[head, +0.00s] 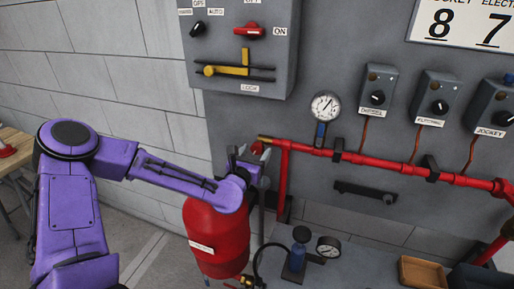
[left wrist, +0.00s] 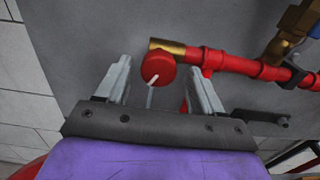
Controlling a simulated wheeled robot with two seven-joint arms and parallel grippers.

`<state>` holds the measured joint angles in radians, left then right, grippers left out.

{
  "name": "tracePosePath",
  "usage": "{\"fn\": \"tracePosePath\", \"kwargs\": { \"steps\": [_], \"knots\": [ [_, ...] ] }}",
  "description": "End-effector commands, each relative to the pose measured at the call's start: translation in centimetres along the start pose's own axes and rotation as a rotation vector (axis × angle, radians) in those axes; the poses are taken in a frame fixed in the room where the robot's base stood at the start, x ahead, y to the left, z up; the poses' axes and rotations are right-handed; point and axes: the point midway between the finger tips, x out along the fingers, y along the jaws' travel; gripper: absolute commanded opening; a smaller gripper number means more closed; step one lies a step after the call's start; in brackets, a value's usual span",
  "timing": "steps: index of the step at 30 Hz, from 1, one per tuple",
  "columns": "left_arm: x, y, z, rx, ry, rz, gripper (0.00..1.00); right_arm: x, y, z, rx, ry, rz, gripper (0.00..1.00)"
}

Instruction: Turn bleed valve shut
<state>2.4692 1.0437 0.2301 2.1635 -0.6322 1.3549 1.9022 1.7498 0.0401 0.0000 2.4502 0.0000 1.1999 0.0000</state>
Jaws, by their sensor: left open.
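The bleed valve is a round red knob (left wrist: 158,67) with a white pointer line, at the brass end of the red pipe (left wrist: 235,62). In the head view the knob (head: 257,147) shows small and partly covered by my gripper. My left gripper (head: 250,154) is open at the pipe's left end. In the left wrist view its two grey fingers (left wrist: 160,78) stand apart on either side of the knob, with gaps visible. I cannot tell how far the knob reaches between them. My right gripper is not in view.
A red tank (head: 217,240) stands below my left gripper. A pressure gauge (head: 325,106) is above the pipe, and a control box (head: 240,45) hangs above left. A second gauge (head: 328,246) and a brown tray (head: 422,272) are lower right.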

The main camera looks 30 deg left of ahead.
Motion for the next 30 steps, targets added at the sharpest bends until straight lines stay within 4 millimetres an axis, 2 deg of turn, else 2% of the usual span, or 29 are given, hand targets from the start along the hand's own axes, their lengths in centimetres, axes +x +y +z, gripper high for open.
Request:
{"fn": "tracePosePath", "kwargs": {
  "steps": [3,6,13,14,18,19,30],
  "knots": [
    [1.6,0.2,0.1,0.005,0.000,0.003,0.67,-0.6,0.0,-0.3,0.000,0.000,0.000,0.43],
    [2.2,0.2,0.1,0.003,0.001,0.003,0.67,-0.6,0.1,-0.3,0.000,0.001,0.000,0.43],
    [2.3,0.3,0.0,0.001,0.000,0.004,0.67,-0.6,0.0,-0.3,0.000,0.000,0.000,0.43],
    [2.3,0.3,0.0,0.001,0.000,0.004,0.64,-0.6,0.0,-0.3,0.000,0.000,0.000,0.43],
    [2.3,0.3,0.0,0.002,0.000,0.004,0.18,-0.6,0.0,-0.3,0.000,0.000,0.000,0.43],
    [2.3,0.3,0.0,0.002,0.000,0.004,0.11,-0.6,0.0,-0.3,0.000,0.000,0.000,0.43],
    [2.3,0.3,-0.1,0.050,0.001,0.003,0.12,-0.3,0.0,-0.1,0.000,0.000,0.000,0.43]
  ]
}}
